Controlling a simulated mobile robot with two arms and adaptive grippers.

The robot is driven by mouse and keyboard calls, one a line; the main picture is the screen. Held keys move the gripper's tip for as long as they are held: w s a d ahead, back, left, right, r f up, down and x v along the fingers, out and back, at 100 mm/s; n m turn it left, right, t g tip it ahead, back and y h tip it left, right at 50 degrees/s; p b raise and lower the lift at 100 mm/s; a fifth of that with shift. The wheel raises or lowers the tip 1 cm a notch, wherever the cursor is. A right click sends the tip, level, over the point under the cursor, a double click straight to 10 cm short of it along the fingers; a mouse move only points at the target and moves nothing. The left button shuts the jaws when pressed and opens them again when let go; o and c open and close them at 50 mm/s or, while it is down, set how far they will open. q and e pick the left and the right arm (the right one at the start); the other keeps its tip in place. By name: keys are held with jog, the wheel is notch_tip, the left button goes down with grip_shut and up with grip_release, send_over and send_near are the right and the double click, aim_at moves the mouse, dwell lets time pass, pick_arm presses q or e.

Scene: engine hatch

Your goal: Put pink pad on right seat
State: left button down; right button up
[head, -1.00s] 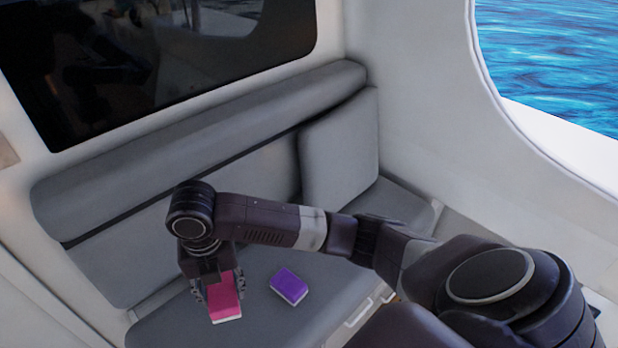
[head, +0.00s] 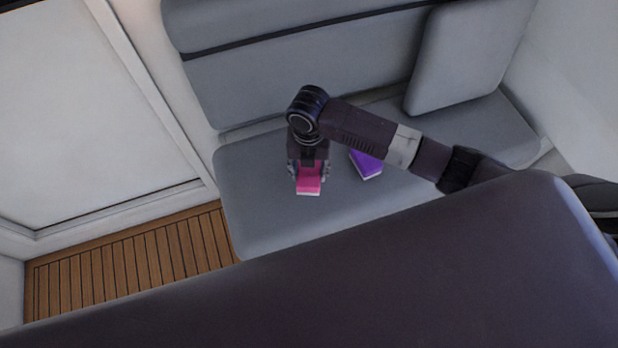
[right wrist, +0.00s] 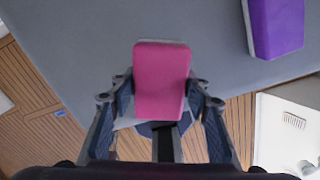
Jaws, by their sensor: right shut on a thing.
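The pink pad (head: 309,184) has a white underside edge and is between the fingers of my right gripper (head: 309,172), over the left part of the grey bench seat (head: 300,228). In the right wrist view the pink pad (right wrist: 160,75) fills the space between the fingers of my right gripper (right wrist: 160,95), which is shut on it. I cannot tell whether the pad touches the cushion or hangs above it. My left gripper is out of view.
A purple pad (head: 367,164) lies on the bench just right of the pink one. A grey cushion (head: 468,55) leans at the bench's right end. Wooden floor (head: 140,250) shows at the left. A large dark surface blocks the lower part of the head view.

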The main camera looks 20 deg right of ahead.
aim_at(309, 171)
jog(key=shift+f, duration=2.45)
jog(key=shift+f, duration=0.1)
jog(key=o, duration=1)
notch_tip(309, 171, up, 12)
jog(key=shift+r, duration=0.15)
